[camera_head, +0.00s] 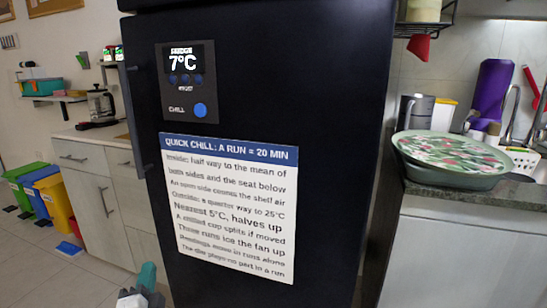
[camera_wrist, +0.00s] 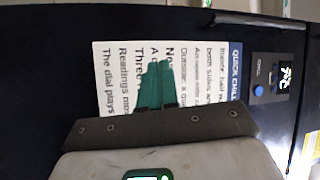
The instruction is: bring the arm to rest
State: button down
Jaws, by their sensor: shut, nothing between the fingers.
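My gripper (camera_head: 147,274) shows at the bottom edge of the head view, left of centre, with teal fingers in front of the lower left of a dark fridge (camera_head: 340,120). In the wrist view my gripper (camera_wrist: 157,80) has its teal fingers together, with nothing seen between them. They overlap the white notice (camera_wrist: 205,75) on the fridge front. I cannot tell the gap to the door. Most of my arm is out of the head view.
The fridge panel (camera_head: 187,80) reads 7°C above a white notice (camera_head: 228,210). A counter (camera_head: 480,200) with a floral tray (camera_head: 455,150) stands right. Left are cabinets (camera_head: 88,200) and coloured bins (camera_head: 55,200). Floor (camera_head: 40,260) is open at lower left.

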jog(key=w+d+f+n+g+y, duration=0.1)
jog(key=d+f+n+g, duration=0.2)
jog(key=d, duration=0.5)
jog(key=d+f+n+y, duration=0.2)
jog(key=d+f+n, duration=0.2)
jog(key=d, duration=0.4)
jog(key=w+d+f+n+g+y, duration=0.1)
jog(key=d+f+n+g, duration=0.2)
jog(key=d, duration=0.4)
jog(key=s+d+f+n+g+h, duration=0.25)
jog(key=s+d+f, duration=0.35)
jog(key=s+d, duration=0.5)
jog(key=s+d+f+n+g+h, duration=0.1)
jog(key=s+d+f+g+h, duration=0.25)
jog(key=s+d+f, duration=0.75)
jog(key=s+d+r+m+g+h, duration=0.1)
jog(key=s+d+r+g+h, duration=0.15)
jog(key=s+d, duration=0.55)
jog(key=s+d+r+m+g+h, duration=0.1)
jog(key=s+d+r+g, duration=0.3)
jog(key=s, duration=0.8)
notch_tip(320, 180, up, 23)
jog(key=p, duration=2.3)
jog(key=shift+s+d+p, duration=0.3)
jog(key=shift+d+p, duration=0.1)
jog(key=shift+r+y, duration=0.1)
jog(key=shift+y, duration=0.15)
